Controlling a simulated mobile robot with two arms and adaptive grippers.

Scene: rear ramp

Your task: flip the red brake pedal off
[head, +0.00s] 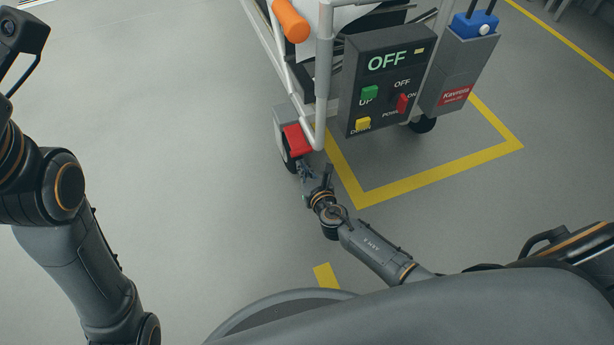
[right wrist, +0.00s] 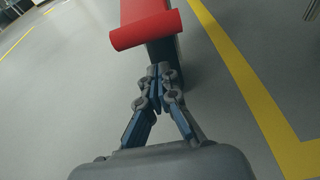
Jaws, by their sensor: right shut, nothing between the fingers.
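The red brake pedal (head: 298,140) sits low on the cart's left wheel, at the cart's near corner. It also shows in the right wrist view (right wrist: 146,30), as a red plate with a rounded lip at its near end. My right gripper (head: 303,167) is shut and empty, with its fingertips (right wrist: 160,70) just below the pedal's lip in the picture. I cannot tell whether the tips touch the pedal. My left arm shows at the left of the head view, but its fingers are not in view.
The cart's grey control box (head: 370,112) reads OFF and carries green, yellow and red controls. A white frame post (head: 323,75) and an orange handle (head: 290,20) stand above the pedal. Yellow lines (head: 440,180) mark the floor. Open grey floor lies to the left.

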